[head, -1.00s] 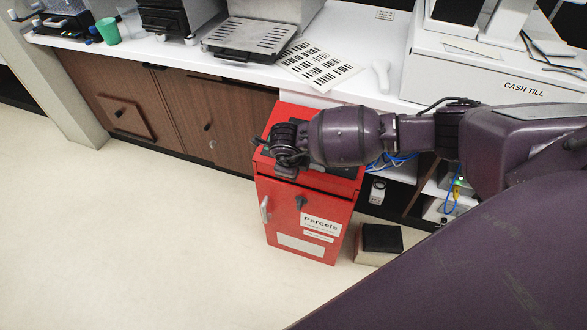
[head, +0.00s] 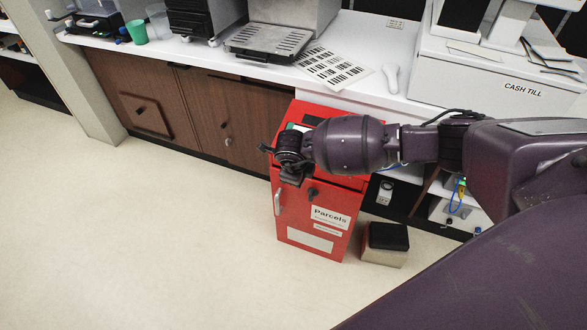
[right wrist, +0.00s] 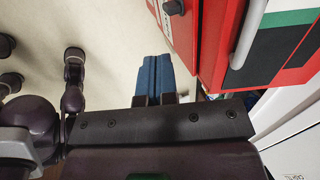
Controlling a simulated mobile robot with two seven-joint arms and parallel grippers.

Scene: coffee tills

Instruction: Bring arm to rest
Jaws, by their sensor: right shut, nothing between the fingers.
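My right arm comes in from the right in the head view, stretched across the front of the white counter. Its gripper (head: 292,178) hangs by the upper front of the red Parcels box (head: 306,235), partly hidden by the wrist. In the right wrist view the blue fingers (right wrist: 157,65) are together with nothing between them. The red box (right wrist: 205,45) is to their right there, with pale floor beyond the fingertips. I cannot tell how wide the gap to the box is. My left gripper is in neither view.
A box with a black top (head: 388,237) stands on the floor right of the Parcels box. The white counter (head: 395,104) carries a cash till (head: 490,82), a barcode sheet (head: 334,67) and a green cup (head: 137,32). Floor at left is clear.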

